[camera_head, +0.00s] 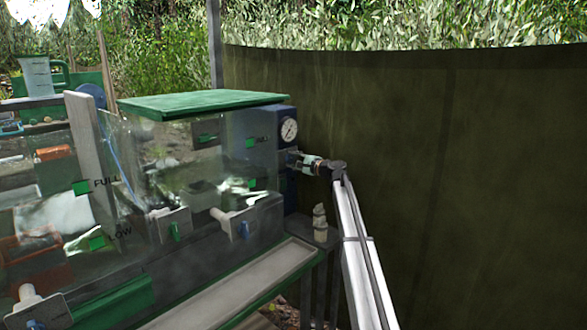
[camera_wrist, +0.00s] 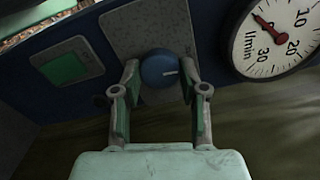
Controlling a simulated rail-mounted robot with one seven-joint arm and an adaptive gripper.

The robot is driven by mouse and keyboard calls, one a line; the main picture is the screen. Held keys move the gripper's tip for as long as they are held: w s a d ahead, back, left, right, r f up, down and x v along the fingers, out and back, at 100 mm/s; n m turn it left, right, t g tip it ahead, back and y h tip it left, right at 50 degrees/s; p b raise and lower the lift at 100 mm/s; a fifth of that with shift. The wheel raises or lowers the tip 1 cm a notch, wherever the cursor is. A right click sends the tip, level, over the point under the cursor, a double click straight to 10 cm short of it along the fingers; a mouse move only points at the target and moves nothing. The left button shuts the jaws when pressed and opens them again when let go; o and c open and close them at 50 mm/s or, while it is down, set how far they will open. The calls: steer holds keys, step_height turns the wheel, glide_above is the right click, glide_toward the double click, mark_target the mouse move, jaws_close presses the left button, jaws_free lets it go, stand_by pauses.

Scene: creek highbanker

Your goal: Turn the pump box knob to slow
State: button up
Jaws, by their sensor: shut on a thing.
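The dark blue pump box (camera_head: 290,185) stands at the right end of the clear tank in the head view. In the wrist view its face carries a round blue knob (camera_wrist: 158,66) with a short white mark, set before a grey plate (camera_wrist: 140,27). My gripper (camera_wrist: 160,75) has its two fingers on either side of the knob and is shut on it. The mark points toward the right of the wrist picture. In the head view my gripper (camera_head: 296,159) is at the box's right face, and the knob is hidden there.
A round l/min gauge (camera_wrist: 272,50) with a red needle sits close to the right finger. A green screen (camera_wrist: 65,69) is on the left. The clear tank has a green lid (camera_head: 205,100). A dark green curtain (camera_head: 440,160) hangs behind my arm.

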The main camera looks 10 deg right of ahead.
steer(key=shift+r+n+b, duration=0.1)
steer(key=shift+n+b, duration=0.3)
steer(key=shift+n, duration=0.1)
steer(key=o, duration=1.1)
steer(key=shift+a, duration=0.1)
steer(key=shift+o, duration=0.2)
steer(key=v, duration=1.2)
